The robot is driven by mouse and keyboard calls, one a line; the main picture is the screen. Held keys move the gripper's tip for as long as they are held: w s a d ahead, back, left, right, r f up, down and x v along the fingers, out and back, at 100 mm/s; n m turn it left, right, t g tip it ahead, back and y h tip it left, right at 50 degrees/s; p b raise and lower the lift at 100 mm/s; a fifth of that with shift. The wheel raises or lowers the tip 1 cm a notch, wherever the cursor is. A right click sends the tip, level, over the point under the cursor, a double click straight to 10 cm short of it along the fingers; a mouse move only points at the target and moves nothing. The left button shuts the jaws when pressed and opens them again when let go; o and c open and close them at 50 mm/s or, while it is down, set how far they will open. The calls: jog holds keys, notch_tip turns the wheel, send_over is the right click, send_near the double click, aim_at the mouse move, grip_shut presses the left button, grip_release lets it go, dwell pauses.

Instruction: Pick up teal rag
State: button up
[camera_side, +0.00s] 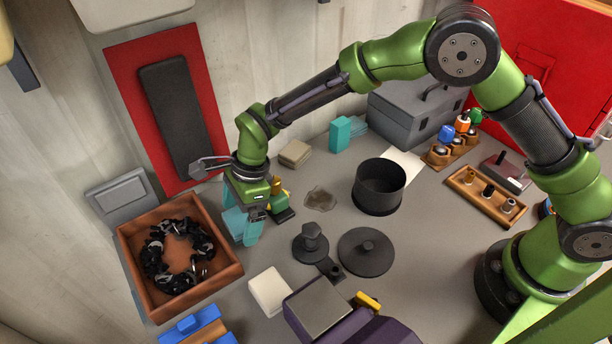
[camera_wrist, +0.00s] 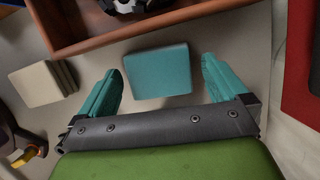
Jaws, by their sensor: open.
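The teal rag (camera_wrist: 157,70) is a folded, rounded rectangle lying on the grey bench beside the wooden crate. It shows between the two teal fingers of my gripper (camera_wrist: 161,66) in the wrist view, with a gap on both sides. My gripper is open and empty, pointing down over the rag. In the side view, the rag (camera_side: 235,221) is partly hidden behind my gripper (camera_side: 240,230). I cannot tell how high the fingertips are above the bench.
The wooden crate (camera_side: 222,283) with black coiled parts stands close to the rag. A pale folded stack (camera_side: 268,291) lies on the other side. A green and yellow item (camera_side: 281,208) stands near my gripper.

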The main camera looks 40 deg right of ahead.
aim_at(241, 218)
jog(key=c, duration=1)
notch_tip(241, 218, up, 10)
jog(key=shift+r, duration=0.1)
